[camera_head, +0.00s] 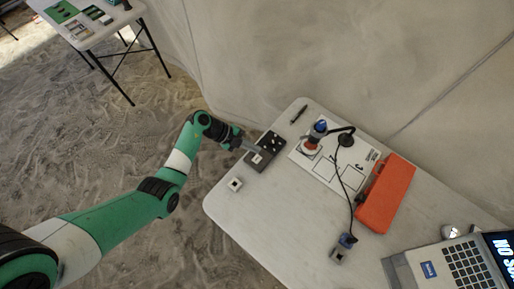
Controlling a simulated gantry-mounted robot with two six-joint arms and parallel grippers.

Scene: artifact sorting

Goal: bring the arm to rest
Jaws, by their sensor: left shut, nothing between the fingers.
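My left arm, green and white with black joints, reaches in from the lower left over the sandy floor to the near left edge of the white table (258,210). My right gripper is out of view.
A white marked sheet (327,173), a blue-topped device (319,128) with a cable, an orange case (386,194) and a laptop (462,262) are farther right. A second table (104,32) stands at upper left.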

